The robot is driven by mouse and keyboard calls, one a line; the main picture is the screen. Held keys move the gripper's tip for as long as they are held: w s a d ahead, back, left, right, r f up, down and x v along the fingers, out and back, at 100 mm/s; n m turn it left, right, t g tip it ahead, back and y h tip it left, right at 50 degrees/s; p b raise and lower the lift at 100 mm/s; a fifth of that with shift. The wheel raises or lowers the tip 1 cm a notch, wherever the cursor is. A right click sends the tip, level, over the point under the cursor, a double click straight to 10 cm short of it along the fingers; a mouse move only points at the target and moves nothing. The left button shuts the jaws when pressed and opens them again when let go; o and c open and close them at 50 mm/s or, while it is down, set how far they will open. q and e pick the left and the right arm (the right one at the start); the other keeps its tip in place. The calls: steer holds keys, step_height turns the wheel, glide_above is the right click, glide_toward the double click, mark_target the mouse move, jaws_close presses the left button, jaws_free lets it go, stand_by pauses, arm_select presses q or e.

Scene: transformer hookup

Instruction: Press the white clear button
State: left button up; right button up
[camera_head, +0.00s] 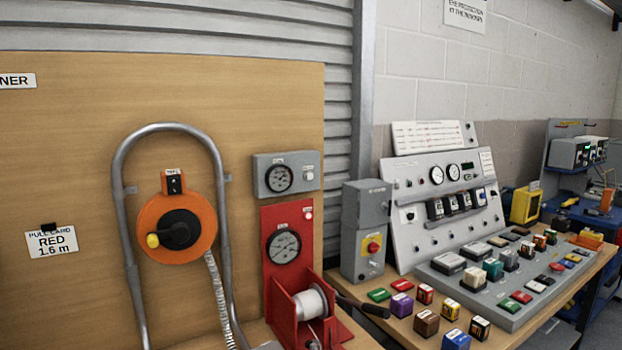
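A small white button (308,173) sits at the right of the grey gauge box (262,188) on the wooden board. A second small pale button (308,213) sits at the upper right of the red panel (270,222), beside its dial. The labels by both are too small to read, so I cannot tell which one is the clear button. Neither of my grippers shows in this view, and nothing covers either button.
An orange reel (150,215) with a yellow knob hangs left of the gauges inside a bent grey tube (120,190). A red winch (283,310) with a dark handle (365,307) juts out below. Right, a bench holds a sloped control panel (408,228) and several coloured blocks.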

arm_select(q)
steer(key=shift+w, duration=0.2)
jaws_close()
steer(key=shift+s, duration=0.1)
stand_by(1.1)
